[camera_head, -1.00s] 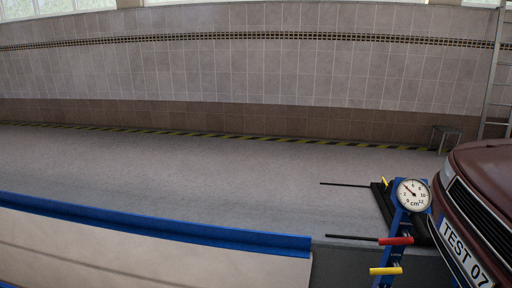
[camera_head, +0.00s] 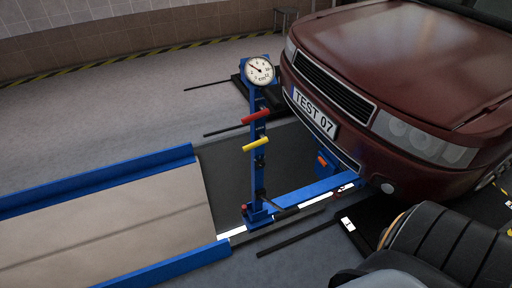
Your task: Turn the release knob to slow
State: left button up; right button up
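The sliding jack has a blue upright post (camera_head: 258,178) standing in front of the car. A round white dial gauge (camera_head: 259,71) with a black needle tops it. A red handle (camera_head: 256,117) and a yellow handle (camera_head: 256,144) stick out from the post. A small black part (camera_head: 260,163) is below the yellow handle, and a small red part (camera_head: 244,208) is near the post's foot. I cannot tell which part is the release knob, and no slow marking is legible. Neither gripper shows; only a grey and black part of my arm shows at bottom right.
A dark red car (camera_head: 400,60) with a TEST 07 plate (camera_head: 314,110) fills the right side. A blue-edged ramp (camera_head: 110,180) lies at left, with a dark pit (camera_head: 222,180) beside the post. Black rods lie along the floor. Grey floor at upper left is clear.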

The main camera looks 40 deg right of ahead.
aim_at(260, 164)
jog(key=z, duration=1.25)
